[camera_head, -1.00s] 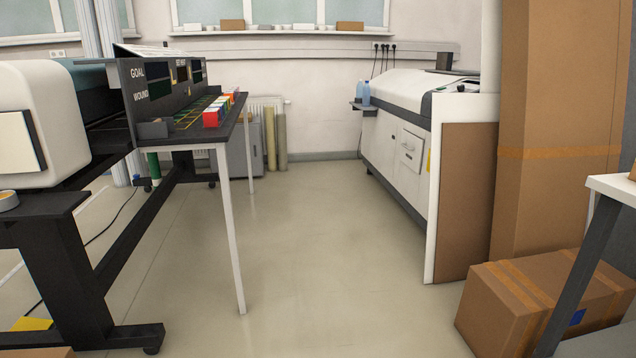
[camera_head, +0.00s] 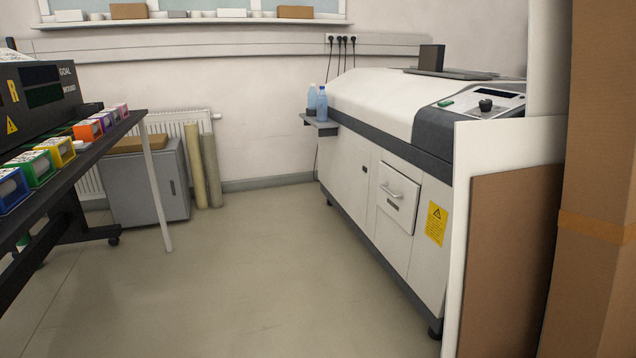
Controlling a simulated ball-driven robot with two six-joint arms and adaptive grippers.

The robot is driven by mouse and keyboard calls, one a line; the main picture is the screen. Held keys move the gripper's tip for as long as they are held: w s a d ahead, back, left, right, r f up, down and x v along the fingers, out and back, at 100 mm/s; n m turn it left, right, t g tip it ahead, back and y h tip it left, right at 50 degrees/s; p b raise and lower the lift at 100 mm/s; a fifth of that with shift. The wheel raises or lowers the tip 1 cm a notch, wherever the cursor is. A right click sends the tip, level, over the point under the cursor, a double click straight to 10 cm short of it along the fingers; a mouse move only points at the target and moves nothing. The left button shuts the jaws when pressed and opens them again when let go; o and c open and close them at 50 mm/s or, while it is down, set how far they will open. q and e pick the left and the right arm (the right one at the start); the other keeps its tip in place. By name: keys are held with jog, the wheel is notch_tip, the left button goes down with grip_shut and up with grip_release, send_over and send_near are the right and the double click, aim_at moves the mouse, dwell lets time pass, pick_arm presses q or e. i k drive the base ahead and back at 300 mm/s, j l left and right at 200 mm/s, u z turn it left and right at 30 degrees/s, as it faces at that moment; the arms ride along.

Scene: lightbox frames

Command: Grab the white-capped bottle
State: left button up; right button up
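Two pale blue bottles stand close together on a small grey shelf (camera_head: 322,130) at the far left end of the white machine. The rear-left bottle (camera_head: 312,98) seems to have a pale, whitish cap. The front-right bottle (camera_head: 322,104) seems to have a blue cap and partly overlaps the other. Both are small in view, so the cap colours are not certain. Neither of my grippers shows in the head view.
The white machine (camera_head: 375,107) lines the right side, with a brown board (camera_head: 505,260) and tall cardboard box (camera_head: 600,200) nearer. A dark table (camera_head: 75,170) with coloured bins stands left. A grey cabinet (camera_head: 145,185) and rolls (camera_head: 205,170) stand behind. The middle floor is clear.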

aim_at(312, 93)
jog(key=i+j+u, duration=0.2)
jog(key=i, duration=0.65)
jog(key=i+u, duration=0.2)
jog(key=i, duration=0.65)
jog(key=i+l+u, duration=0.2)
jog(key=i, duration=0.65)
